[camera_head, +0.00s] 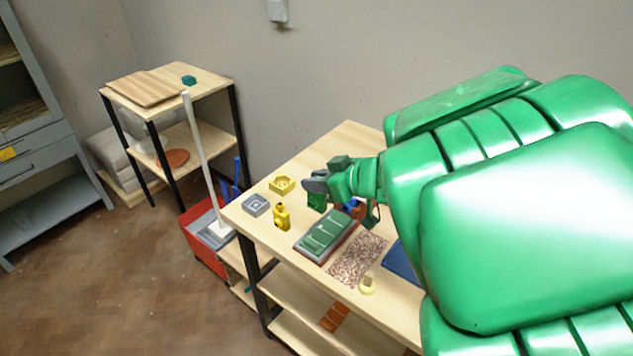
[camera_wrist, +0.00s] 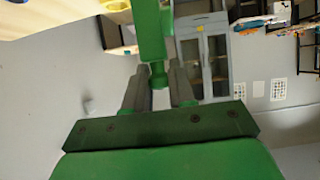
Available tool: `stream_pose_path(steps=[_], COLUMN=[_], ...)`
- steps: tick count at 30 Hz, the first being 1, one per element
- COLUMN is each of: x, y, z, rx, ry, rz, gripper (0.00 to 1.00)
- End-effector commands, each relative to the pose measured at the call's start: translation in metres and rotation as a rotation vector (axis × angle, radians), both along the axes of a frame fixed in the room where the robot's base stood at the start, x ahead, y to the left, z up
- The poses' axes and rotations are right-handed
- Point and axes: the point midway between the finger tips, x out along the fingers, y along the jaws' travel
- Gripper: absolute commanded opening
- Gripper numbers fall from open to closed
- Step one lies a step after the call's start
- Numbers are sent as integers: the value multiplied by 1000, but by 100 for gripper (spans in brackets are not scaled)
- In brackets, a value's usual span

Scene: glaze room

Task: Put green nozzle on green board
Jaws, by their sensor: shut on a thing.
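My gripper (camera_head: 315,185) is above the wooden table and shut on the green nozzle (camera_head: 317,202). In the wrist view the green nozzle (camera_wrist: 153,38) sits between the two grey fingers (camera_wrist: 159,92) and reaches out past their tips. The green board (camera_head: 325,236), with a grey edge and light marks on its top, lies on the table below and in front of my gripper. The nozzle is apart from the board. My green arm hides the right part of the table.
A yellow bottle-like piece (camera_head: 282,217), a grey square block (camera_head: 256,205) and a yellow tray-like piece (camera_head: 282,184) stand left of the board. A speckled brown mat (camera_head: 357,259), a blue mat (camera_head: 402,262) and a small yellow piece (camera_head: 367,286) lie to its right.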

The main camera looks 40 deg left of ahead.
Motion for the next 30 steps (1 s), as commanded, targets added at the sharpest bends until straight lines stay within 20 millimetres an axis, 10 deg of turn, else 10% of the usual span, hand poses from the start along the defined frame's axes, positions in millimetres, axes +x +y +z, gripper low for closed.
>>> stream_pose_path(steps=[12,30], x=[34,36], y=[-7,-8], z=[-24,-80], rx=[-1,-1], ry=[-3,-1], rz=[-1,0], gripper=[0,0])
